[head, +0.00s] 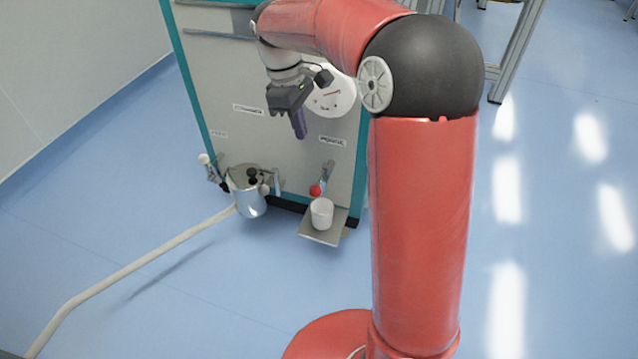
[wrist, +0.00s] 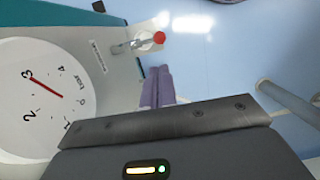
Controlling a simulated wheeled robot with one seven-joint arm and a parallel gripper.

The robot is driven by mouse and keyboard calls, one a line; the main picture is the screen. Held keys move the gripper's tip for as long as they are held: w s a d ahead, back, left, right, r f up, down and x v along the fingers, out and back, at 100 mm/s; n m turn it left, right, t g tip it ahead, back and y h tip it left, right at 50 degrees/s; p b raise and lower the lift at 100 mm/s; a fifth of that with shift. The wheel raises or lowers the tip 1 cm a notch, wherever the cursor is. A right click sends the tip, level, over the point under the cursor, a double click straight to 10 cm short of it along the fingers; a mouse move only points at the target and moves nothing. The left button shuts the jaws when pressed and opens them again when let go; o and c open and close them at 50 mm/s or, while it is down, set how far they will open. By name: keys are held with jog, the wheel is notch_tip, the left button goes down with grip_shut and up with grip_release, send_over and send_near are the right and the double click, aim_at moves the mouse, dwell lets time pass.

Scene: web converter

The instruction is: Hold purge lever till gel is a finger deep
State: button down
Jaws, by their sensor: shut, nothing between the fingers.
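The purge lever (head: 315,190) has a red ball knob and sits low on the machine's front, below the PURGE label (head: 332,141). Its red knob also shows in the wrist view (wrist: 159,38). A white cup (head: 322,214) stands upright on a small metal shelf (head: 318,236) just under the lever. The cup's inside and any gel level cannot be made out. My gripper (head: 301,136) is shut and empty, with purple fingers pointing down, in front of the panel and above the lever. Its fingers (wrist: 158,70) show in the wrist view, apart from the knob.
A round pressure gauge (head: 330,92) is right of my gripper; its red needle is near 3 bar in the wrist view (wrist: 45,88). A metal pot (head: 247,190) with a pale hose (head: 140,262) stands at left. A white-knobbed lever (head: 206,161) is further left. Open blue floor lies in front.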

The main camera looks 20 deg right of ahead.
aim_at(315, 187)
jog(key=shift+w+d+f, duration=0.1)
jog(key=shift+w+f, duration=0.05)
jog(key=shift+f, duration=0.2)
jog(key=f+b, duration=0.1)
jog(key=f, duration=0.3)
jog(key=s+d+f, duration=0.1)
jog(key=f, duration=0.4)
jog(key=s+f+b, duration=0.1)
jog(key=f, duration=0.3)
jog(key=shift+d+f+b, duration=0.35)
jog(key=shift+d+f, duration=0.05)
